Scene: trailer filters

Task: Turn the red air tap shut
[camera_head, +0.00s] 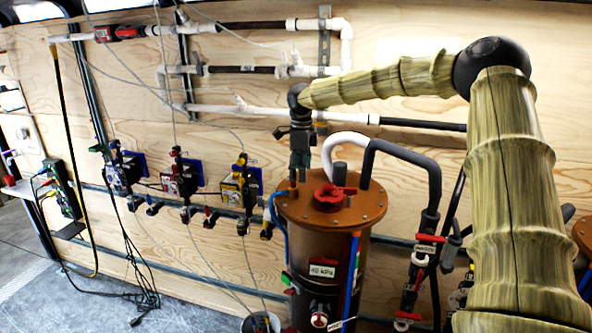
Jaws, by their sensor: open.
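My gripper (297,176) hangs from the end of my sleeved arm and points down. It is open, just above the left part of the brown lid of a filter vessel (290,207). A red lobed knob (328,197) sits on the lid, to the right of my gripper, which appears apart from it. A smaller red handle (349,190) is beside the knob. I cannot tell which red part is the air tap. The space between my fingers is small and dark here.
A white and a dark hose (402,150) arch over the lid behind the knob. Red-handled valves (430,238) stand on pipes at right. Cables lie on the floor. A bucket (262,322) stands below.

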